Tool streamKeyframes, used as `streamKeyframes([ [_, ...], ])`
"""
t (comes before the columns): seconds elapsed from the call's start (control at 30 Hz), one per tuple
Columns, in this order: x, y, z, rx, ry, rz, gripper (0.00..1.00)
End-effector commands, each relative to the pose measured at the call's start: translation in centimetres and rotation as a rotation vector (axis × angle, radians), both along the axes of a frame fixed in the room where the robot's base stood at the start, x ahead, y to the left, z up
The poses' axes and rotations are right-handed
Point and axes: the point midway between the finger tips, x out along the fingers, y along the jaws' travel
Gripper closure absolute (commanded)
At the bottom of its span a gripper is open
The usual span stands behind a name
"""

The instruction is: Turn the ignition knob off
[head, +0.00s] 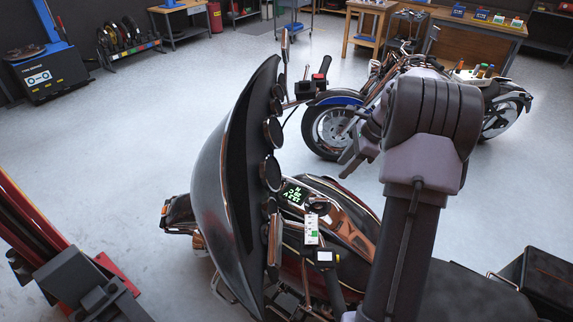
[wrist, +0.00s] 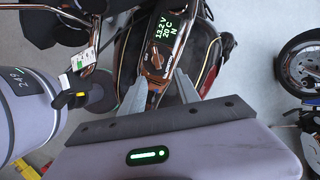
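The ignition knob (wrist: 155,62) appears as a small dark and coppery shape on the motorcycle's chrome console, just below the lit display (wrist: 166,30) in the wrist view. Its exact angle is too small to tell. The display also shows in the head view (head: 293,195), reading green text. My gripper (wrist: 161,76) has its two grey fingers apart, one on each side of the console in the wrist view. Nothing is visible between them in contact. In the head view my gripper (head: 349,160) hangs above and right of the console, partly hidden by the arm.
The large dark fairing (head: 240,170) and its gauges stand left of the console. A second motorcycle (head: 330,125) stands behind. Open floor (head: 120,150) lies to the left.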

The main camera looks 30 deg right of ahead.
Motion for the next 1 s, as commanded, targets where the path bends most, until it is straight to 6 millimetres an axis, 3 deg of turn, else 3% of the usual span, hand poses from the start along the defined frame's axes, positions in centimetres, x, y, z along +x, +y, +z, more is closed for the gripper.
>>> streamKeyframes([
  [0.17, 0.9, 0.9, -3.7, 0.006, 0.005, -0.002, 0.62],
  [0.4, 3.1, 2.8, -10.6, 0.005, 0.004, 0.001, 0.62],
  [0.6, 4.4, 4.0, -14.7, 0.001, 0.004, 0.001, 0.62],
  [0.77, 4.9, 4.4, -16.0, 0.0, 0.002, 0.001, 0.62],
  [1.0, 5.0, 4.4, -16.1, 0.0, 0.002, 0.001, 0.62],
])
